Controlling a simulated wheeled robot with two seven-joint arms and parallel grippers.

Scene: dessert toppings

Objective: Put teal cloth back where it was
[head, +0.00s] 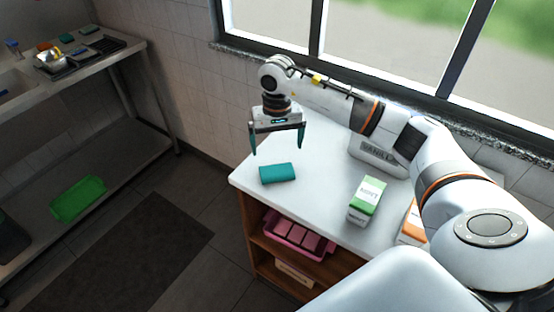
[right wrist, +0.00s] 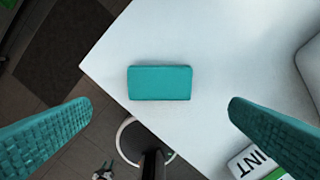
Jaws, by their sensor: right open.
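The teal cloth (head: 277,173) is a small folded block lying flat on the white counter, near its left corner. In the right wrist view the cloth (right wrist: 159,83) lies between and beyond the two fingers, with nothing touching it. My right gripper (head: 277,152) is open and empty, pointing down above the counter just behind the cloth. Its teal textured fingers (right wrist: 160,122) show wide apart in the right wrist view.
A green and white mint box (head: 366,198) stands right of the cloth. A grey vanilla container (head: 378,158) stands behind it, and an orange and white box (head: 412,222) is partly hidden by my arm. A pink tray (head: 298,238) sits on the shelf below. A metal sink counter (head: 110,58) is at left.

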